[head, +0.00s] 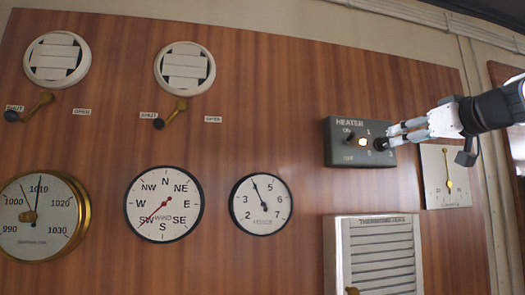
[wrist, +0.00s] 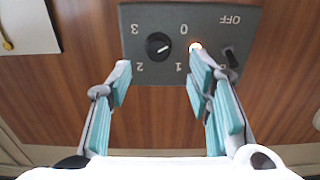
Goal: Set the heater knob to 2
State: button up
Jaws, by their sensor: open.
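The dark grey heater panel (head: 345,148) is fixed to the wood wall at the right of the head view. Its round black knob (head: 380,144) is partly behind my fingertips there. In the wrist view, which shows the panel upside down, the knob (wrist: 158,45) is clear, with 0, 1, 2 and 3 around it. A small pale mark shows on it, but I cannot tell which number it points to. My gripper (wrist: 161,66) is open and empty. Its fingers are spread to either side in front of the panel, apart from the knob.
A lit lamp (wrist: 196,47) and an ON/OFF toggle switch (wrist: 230,60) sit beside the knob on the panel. A louvred thermometer box (head: 380,255) is below the panel. A pale gauge plate (head: 435,190) is right of it.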

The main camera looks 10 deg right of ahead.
aim_at(387, 144)
jog(key=w+p, duration=0.1)
jog(key=w, duration=0.6)
jog(key=shift+w, duration=0.3)
grip_shut()
